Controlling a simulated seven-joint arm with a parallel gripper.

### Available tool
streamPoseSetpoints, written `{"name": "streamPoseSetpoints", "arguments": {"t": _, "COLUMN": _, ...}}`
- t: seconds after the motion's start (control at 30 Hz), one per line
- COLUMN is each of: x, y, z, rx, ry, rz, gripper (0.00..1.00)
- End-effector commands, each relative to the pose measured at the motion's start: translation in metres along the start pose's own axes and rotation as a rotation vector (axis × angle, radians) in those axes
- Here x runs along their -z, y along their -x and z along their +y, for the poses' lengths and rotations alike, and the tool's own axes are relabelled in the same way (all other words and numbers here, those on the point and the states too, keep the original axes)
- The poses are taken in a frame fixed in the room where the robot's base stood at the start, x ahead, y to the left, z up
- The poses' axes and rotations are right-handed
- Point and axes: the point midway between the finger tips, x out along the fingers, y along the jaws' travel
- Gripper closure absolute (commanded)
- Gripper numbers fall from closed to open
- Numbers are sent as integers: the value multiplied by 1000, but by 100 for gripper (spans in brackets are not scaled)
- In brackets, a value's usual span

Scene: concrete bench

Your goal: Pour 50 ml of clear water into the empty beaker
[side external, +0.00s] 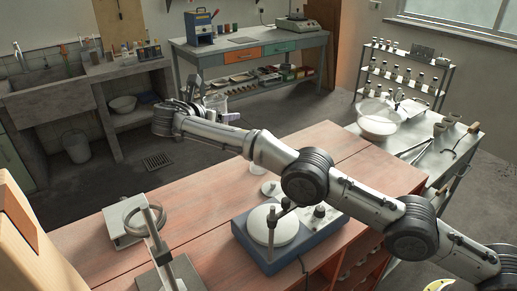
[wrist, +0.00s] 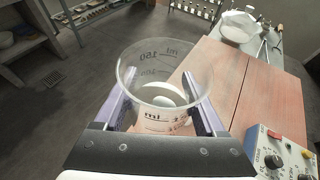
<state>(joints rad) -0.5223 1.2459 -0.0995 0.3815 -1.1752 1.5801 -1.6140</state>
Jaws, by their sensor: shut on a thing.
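My gripper (side external: 200,103) is held up beyond the bench's far left side in the side view. It is shut on a clear beaker (side external: 216,103). In the wrist view the beaker (wrist: 140,75) stands between the two purple-grey fingers of my gripper (wrist: 158,103), its open rim facing the camera. It carries dark ml marks, 150 among them. A pale round shape shows through its lower part; I cannot tell whether it holds water. A small pale glass-like item (side external: 257,167) stands on the bench, partly behind my arm; I cannot tell if it is the other beaker.
On the red bench (side external: 90,240) are a blue stirrer with a white round plate (side external: 272,226), a white disc (side external: 271,188), a box with a ring (side external: 133,222) and a stand (side external: 160,240). A large glass bowl (side external: 379,120) stands on the side table. Bare red boards lie left of the stirrer.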

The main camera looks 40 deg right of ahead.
Motion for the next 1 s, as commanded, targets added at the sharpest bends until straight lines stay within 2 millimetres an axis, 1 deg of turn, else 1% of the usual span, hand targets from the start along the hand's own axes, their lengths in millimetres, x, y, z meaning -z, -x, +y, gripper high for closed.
{"name": "streamPoseSetpoints", "arguments": {"t": 0.43, "x": 0, "y": 0, "z": 0, "rx": -1, "ry": -1, "rz": 0, "gripper": 100}}
{"name": "streamPoseSetpoints", "arguments": {"t": 0.73, "x": 24, "y": -10, "z": 0, "rx": -2, "ry": -2, "rz": 0, "gripper": 100}}
{"name": "streamPoseSetpoints", "arguments": {"t": 1.0, "x": 30, "y": -17, "z": -4, "rx": -25, "ry": -58, "rz": 60, "gripper": 100}}
